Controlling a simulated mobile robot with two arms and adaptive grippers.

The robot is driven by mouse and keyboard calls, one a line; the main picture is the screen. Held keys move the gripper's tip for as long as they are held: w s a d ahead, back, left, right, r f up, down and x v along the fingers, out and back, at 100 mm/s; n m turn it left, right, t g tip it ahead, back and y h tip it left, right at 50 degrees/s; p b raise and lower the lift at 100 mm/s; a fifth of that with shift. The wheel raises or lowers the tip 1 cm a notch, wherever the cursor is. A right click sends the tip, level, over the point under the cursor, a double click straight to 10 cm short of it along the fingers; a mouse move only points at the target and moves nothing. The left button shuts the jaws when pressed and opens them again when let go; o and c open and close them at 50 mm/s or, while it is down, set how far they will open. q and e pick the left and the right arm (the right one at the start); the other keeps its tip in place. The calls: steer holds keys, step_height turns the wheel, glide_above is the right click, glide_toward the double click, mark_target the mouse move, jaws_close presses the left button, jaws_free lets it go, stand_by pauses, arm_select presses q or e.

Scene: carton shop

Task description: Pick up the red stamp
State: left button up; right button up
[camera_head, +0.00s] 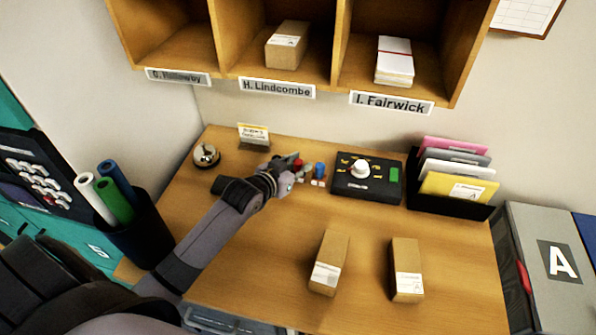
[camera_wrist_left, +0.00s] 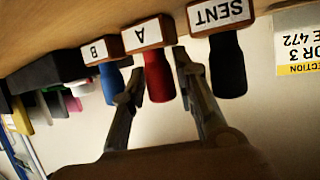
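The red stamp (camera_wrist_left: 157,78) has a red handle and a wooden base marked A. It stands on the desk (camera_head: 250,285), and its red top also shows in the head view (camera_head: 298,163). My left gripper (camera_wrist_left: 158,62) is open, with one finger on each side of the red handle; I cannot tell if either finger touches it. In the head view the left gripper (camera_head: 291,168) hides part of the stamp. A blue stamp (camera_wrist_left: 111,84) marked B and a black stamp (camera_wrist_left: 228,68) marked SENT stand on either side. My right gripper is not in view.
A black control box (camera_head: 345,190) and a file holder (camera_head: 445,203) stand right of the stamps. A bell (camera_head: 206,155) and a small card (camera_head: 254,134) stand left. Two cartons (camera_head: 330,258) (camera_head: 406,265) lie nearer. Wooden pigeonholes (camera_head: 228,45) hang above.

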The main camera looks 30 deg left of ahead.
mark_target(298, 160)
arm_select(q)
jaws_close()
step_height(298, 160, up, 10)
steer(key=shift+r+b, duration=0.1)
steer(key=shift+b, duration=0.35)
